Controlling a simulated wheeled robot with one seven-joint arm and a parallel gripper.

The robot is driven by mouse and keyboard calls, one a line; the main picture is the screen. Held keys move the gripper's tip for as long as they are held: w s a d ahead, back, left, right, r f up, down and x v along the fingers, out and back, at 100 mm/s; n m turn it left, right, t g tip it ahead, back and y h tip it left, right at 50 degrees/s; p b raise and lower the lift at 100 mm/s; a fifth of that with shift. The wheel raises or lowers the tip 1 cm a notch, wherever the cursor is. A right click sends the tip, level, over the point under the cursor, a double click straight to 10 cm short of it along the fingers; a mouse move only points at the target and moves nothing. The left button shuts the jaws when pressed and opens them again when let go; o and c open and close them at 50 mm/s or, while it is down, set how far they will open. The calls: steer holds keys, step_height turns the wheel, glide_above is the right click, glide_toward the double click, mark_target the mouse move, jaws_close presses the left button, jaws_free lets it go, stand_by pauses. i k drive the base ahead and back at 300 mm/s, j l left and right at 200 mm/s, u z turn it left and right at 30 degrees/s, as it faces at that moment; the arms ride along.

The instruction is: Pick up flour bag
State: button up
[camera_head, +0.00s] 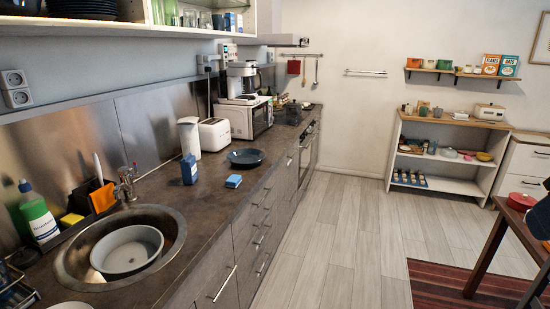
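No label in the camera_head view lets me read any item as the flour bag for certain. A small dark blue upright packet (189,169) stands on the left counter (205,190), in front of a white cylindrical container (189,137); it may be the flour bag, but its print is too small to read. Another blue and white packet (230,20) stands in the open wall cabinet at the top. My gripper is not in view.
Shelves (440,185) stand at the far wall. A table (490,250) is at right. The floor (340,235) between is clear.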

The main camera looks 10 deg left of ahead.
mark_target(188, 164)
steer(key=i+l, duration=0.1)
steer(key=i, duration=0.5)
steer(key=i+l+z, duration=0.1)
steer(key=i, duration=0.5)
steer(key=i+u, duration=0.25)
steer(key=u, duration=0.15)
steer(key=i+u, duration=0.4)
steer(key=i+l+u, duration=0.1)
steer(key=u, duration=0.35)
steer(key=i+l+u, duration=0.2)
steer(key=l+u, duration=0.2)
steer(key=i+l+u, duration=0.2)
steer(key=u, duration=0.15)
steer(key=i+l+u, duration=0.5)
steer(key=u, duration=0.2)
